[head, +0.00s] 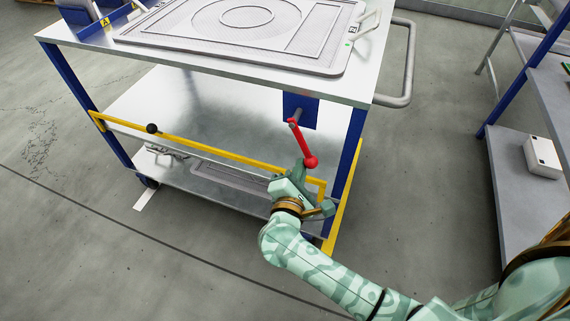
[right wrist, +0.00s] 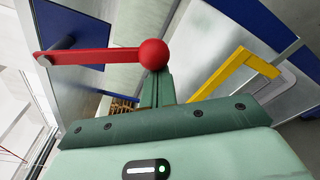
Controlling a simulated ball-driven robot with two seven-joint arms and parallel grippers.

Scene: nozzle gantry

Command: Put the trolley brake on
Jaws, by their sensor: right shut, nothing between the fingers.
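The trolley (head: 385,101) has a metal top, lower shelves and blue legs. A red brake lever (head: 302,145) with a ball knob sits on a blue plate (head: 291,104) under the top's right part; the knob is at its lower end. In the right wrist view the lever (right wrist: 95,57) runs from its pivot at the left to the red ball (right wrist: 153,54). My right gripper (head: 304,166) is shut and empty, its fingertips (right wrist: 157,80) right at the ball; I cannot tell if they touch. My left gripper is not in view.
A yellow bar (head: 215,150) with a black knob (head: 152,128) crosses the trolley's front, close to my right gripper. A grey tray (head: 210,30) lies on top. A shelf rack with a white box (head: 541,156) stands at the right. The floor between is clear.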

